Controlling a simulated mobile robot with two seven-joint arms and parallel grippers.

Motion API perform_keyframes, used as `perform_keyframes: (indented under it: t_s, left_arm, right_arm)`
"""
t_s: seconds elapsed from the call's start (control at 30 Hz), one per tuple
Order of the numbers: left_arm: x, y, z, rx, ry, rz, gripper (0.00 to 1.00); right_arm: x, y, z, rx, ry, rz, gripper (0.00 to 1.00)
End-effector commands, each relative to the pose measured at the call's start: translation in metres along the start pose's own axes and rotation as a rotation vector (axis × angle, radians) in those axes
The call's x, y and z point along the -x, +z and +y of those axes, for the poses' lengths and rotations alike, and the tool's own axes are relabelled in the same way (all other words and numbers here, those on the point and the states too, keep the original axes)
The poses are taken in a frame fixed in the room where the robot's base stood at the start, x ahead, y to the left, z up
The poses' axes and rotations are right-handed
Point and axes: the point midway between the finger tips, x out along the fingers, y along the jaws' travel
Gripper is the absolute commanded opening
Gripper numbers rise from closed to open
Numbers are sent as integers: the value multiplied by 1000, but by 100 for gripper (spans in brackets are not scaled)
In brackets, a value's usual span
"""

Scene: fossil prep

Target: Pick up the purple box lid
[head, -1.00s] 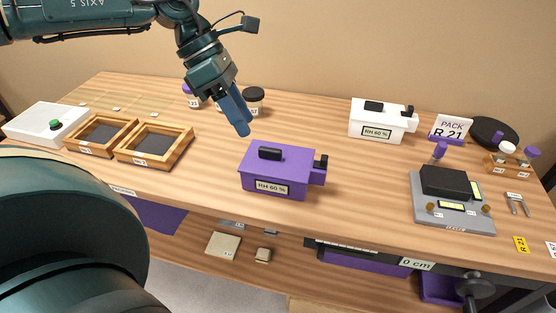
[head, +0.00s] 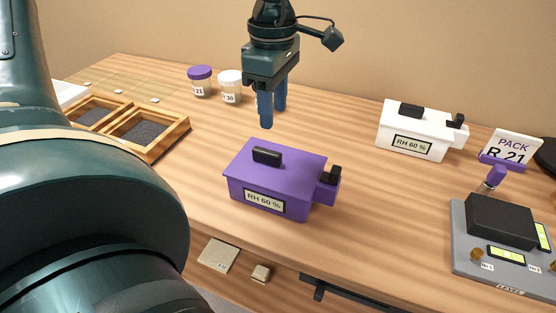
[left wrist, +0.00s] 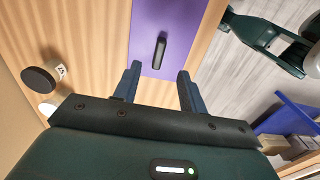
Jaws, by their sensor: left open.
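The purple box (head: 265,190) labelled RH 60 % stands on the wooden bench. Its purple lid (head: 290,160) is on top and carries a black handle (head: 267,155). My left gripper (head: 272,122) is open and empty, pointing down above and behind the box in the head view. In the left wrist view the lid (left wrist: 185,22) and its handle (left wrist: 159,52) lie ahead, between the lines of the two blue fingers (left wrist: 157,85), apart from them. My right gripper is not in view.
A white RH 60 % box (head: 412,140) stands to the right, near the PACK R 21 sign (head: 511,146) and a grey device (head: 490,262). Jars (head: 201,84) stand behind left. Wooden trays (head: 150,130) are at left. Bench around the purple box is clear.

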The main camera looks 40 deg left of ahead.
Motion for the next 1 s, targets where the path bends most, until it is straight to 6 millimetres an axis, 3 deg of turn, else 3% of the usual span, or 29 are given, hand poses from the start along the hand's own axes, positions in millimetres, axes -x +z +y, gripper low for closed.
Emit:
perform_keyframes:
  t_s: [0.1,0.37,0.63,1.0]
  left_arm:
    - [-23,0,-1,1,-5,0,42]
    - [-44,0,-1,1,-3,0,42]
    - [-83,3,-2,1,-5,0,42]
    - [-92,3,-2,1,-1,-1,41]
  right_arm:
    - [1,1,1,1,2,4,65]
    - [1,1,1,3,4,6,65]
    - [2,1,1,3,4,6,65]
    - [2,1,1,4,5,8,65]
